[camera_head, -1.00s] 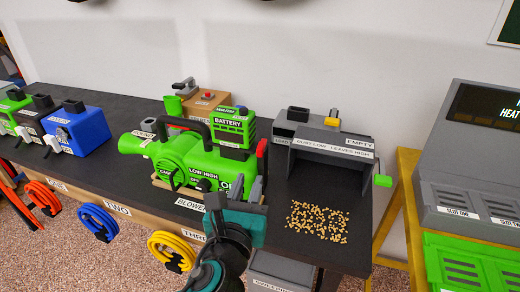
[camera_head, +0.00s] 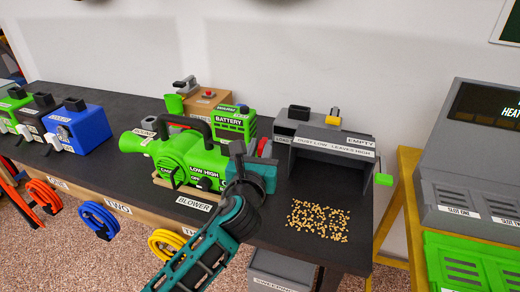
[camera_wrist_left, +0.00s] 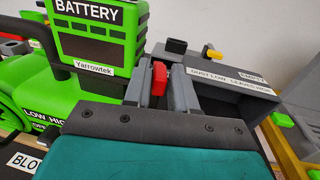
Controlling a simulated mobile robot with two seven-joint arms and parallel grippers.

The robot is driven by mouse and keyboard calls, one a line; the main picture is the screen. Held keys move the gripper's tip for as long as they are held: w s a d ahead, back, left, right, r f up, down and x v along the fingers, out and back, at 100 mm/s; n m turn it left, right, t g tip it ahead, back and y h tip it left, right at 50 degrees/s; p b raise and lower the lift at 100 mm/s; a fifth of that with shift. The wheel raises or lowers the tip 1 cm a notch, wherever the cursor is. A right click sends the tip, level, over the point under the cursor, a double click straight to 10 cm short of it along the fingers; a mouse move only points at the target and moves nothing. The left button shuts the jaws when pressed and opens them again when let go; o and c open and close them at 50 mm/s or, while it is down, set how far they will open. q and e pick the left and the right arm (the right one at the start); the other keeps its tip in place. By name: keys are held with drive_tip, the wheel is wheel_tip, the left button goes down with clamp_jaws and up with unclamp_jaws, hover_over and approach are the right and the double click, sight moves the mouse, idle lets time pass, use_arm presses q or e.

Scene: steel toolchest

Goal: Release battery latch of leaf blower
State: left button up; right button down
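The green leaf blower (camera_head: 180,160) stands on the dark bench, labelled BLOWER at its front edge. Its boxy green battery (camera_head: 235,122) sits upright at the rear; it also shows in the left wrist view (camera_wrist_left: 98,32). The red battery latch (camera_wrist_left: 159,78) is beside the battery's right side. My left gripper (camera_wrist_left: 160,88) has its grey fingers close on both sides of the red latch, seemingly shut on it. In the head view my left gripper (camera_head: 253,160) hides the blower's rear end and most of the latch. My right gripper is not in view.
A grey bin-like box (camera_head: 325,140) with a green handle stands just right of the blower. Yellowish pellets (camera_head: 318,220) lie on the bench before it. A blue unit (camera_head: 78,127) stands at left. Coloured cable coils (camera_head: 97,220) hang on the bench front.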

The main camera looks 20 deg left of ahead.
use_arm(q)
clamp_jaws()
drive_tip(key=shift+a+r+m+h+p, duration=0.25)
drive_tip(key=shift+m+h+p, duration=0.25)
drive_tip(key=shift+p, duration=0.75)
drive_tip(key=shift+a+f+m+h, duration=0.15)
drive_tip(key=shift+f+m+h, duration=0.2)
drive_tip(key=shift+h, duration=0.55)
unclamp_jaws()
drive_tip(key=shift+s, duration=0.1)
drive_tip(key=s, duration=1.2)
drive_tip(key=shift+s+a+b, duration=0.3)
drive_tip(key=shift+s, duration=0.05)
